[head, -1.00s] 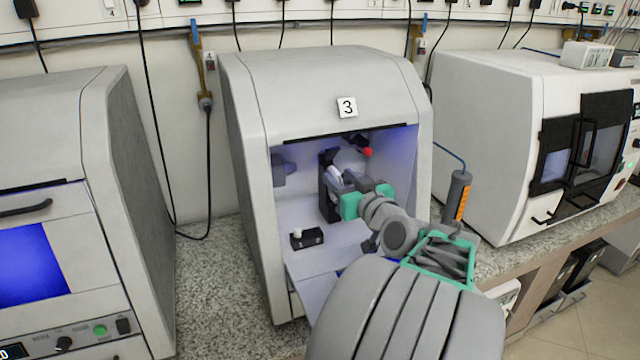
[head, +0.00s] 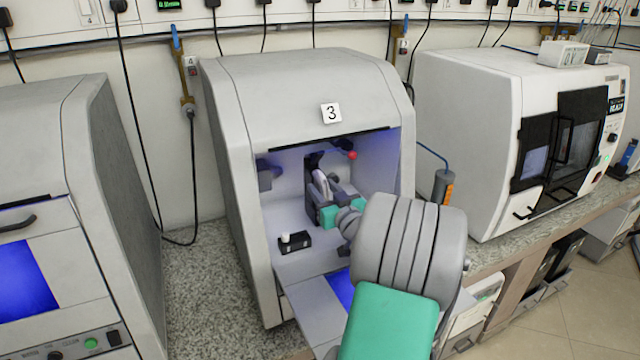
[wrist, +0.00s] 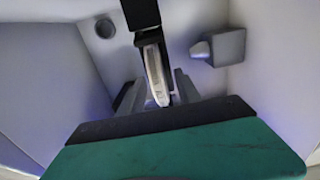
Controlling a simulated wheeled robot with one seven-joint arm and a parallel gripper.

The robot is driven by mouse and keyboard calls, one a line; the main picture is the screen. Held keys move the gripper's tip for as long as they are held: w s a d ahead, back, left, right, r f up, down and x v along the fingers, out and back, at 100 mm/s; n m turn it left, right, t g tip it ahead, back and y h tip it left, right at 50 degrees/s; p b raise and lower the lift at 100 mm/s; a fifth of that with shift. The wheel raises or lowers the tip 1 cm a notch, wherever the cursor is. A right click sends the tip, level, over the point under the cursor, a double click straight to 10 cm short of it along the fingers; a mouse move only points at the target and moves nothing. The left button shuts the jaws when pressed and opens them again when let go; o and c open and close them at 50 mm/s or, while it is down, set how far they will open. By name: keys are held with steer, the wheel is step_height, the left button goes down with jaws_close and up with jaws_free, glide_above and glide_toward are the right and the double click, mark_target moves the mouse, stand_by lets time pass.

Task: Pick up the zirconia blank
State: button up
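The zirconia blank (head: 321,183) is a thin whitish disc standing on edge in a dark holder inside the open machine marked 3. In the wrist view the blank (wrist: 155,72) shows nearly edge-on, its top against the black holder arm (wrist: 141,14). My gripper (head: 334,191) reaches into the chamber from the front right. In the wrist view its grey fingers (wrist: 160,90) stand on either side of the blank's lower part, apart, with a gap visible on the right. The gripper looks open around the disc. My teal gripper body hides the lower chamber.
The chamber walls of machine 3 (head: 230,150) are close around my gripper. A red knob (head: 352,155) sits above it. A small black box with a white knob (head: 294,241) lies on the chamber floor. A grey block (wrist: 224,46) juts from the wall.

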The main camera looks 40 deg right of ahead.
steer(key=shift+c, duration=0.4)
jaws_close()
stand_by(1.0)
